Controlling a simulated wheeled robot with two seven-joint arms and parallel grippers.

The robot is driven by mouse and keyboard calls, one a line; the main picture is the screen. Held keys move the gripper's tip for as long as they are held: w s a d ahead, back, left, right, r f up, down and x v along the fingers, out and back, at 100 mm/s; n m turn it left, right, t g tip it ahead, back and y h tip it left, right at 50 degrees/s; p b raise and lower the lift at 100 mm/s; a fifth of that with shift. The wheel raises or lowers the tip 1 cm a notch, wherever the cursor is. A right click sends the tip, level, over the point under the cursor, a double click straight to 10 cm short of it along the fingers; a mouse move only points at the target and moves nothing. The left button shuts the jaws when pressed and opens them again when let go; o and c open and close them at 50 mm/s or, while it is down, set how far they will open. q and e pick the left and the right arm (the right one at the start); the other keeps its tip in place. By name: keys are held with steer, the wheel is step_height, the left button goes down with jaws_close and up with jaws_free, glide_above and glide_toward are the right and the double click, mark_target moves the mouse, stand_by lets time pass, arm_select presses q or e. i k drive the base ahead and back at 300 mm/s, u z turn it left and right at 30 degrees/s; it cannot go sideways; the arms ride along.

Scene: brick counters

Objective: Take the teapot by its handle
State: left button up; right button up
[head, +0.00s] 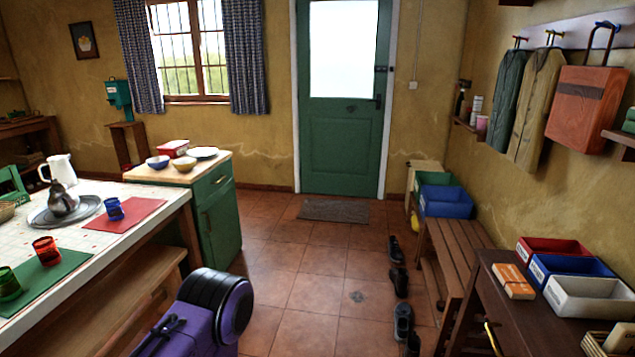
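A dark metal teapot (64,203) stands upright on a round silver tray (88,207) on the white-topped table (150,192) at the left. It is small in view, and I cannot make out its handle clearly. Neither of my grippers can be seen in the head view.
A white jug (60,170) stands behind the teapot. Blue (114,209), red (46,251) and green (9,284) cups stand on mats nearby. A wooden bench (100,295) runs along the table's near side. A green cabinet (217,212) stands beyond. The tiled floor (300,255) is mostly clear mid-room.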

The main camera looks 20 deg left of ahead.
mark_target(62, 201)
steer(key=u, duration=1.15)
steer(key=i, duration=1.2)
steer(key=u, duration=0.95)
